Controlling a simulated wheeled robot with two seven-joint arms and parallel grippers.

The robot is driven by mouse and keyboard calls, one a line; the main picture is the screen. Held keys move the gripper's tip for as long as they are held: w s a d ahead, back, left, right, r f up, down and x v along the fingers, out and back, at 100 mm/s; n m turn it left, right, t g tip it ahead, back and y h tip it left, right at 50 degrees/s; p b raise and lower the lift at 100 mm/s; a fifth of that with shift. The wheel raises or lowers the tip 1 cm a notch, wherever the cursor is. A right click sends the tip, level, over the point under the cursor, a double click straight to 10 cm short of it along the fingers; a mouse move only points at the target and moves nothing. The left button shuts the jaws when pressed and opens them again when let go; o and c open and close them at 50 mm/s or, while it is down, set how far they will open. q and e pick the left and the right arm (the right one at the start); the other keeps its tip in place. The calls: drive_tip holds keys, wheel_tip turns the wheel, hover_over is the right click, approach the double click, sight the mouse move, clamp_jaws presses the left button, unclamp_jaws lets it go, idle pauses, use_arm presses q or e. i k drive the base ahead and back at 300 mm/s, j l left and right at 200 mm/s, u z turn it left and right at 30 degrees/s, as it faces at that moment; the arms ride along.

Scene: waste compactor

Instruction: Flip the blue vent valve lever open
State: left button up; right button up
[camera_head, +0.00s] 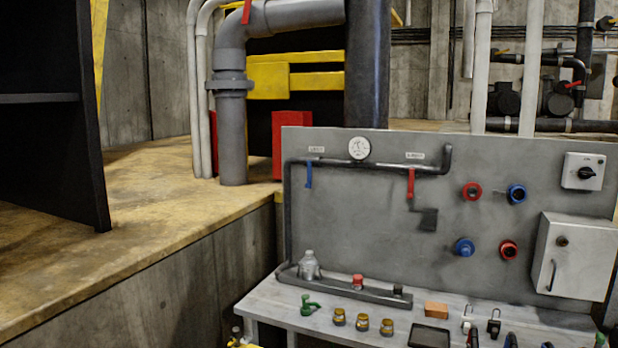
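The blue vent valve lever (309,176) hangs straight down from the left part of the dark horizontal pipe (385,167) on the grey panel (350,220). It stands across the pipe's run. A small white label (316,149) is above it. To its right a red lever (411,183) also hangs down from the same pipe, below another label (415,155). A round white gauge (359,148) sits on the pipe between them. Neither of my grippers shows in this view.
A bench (270,300) below the panel holds a grey bottle-like part (309,266), several brass pieces (362,322), a green part (309,305) and a dark tray (430,336). Red and blue round knobs (472,191) and a grey box (572,257) are at right.

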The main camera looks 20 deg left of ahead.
sight(308, 184)
drive_tip(key=i+j, duration=0.45)
drive_tip(key=j, duration=0.15)
drive_tip(key=i+j, duration=0.45)
drive_tip(key=j, duration=0.15)
drive_tip(key=i+j, duration=0.45)
drive_tip(key=j, duration=0.2)
drive_tip(key=i+j, duration=0.45)
drive_tip(key=j, duration=0.15)
drive_tip(key=i+j, duration=0.5)
drive_tip(key=j, duration=0.1)
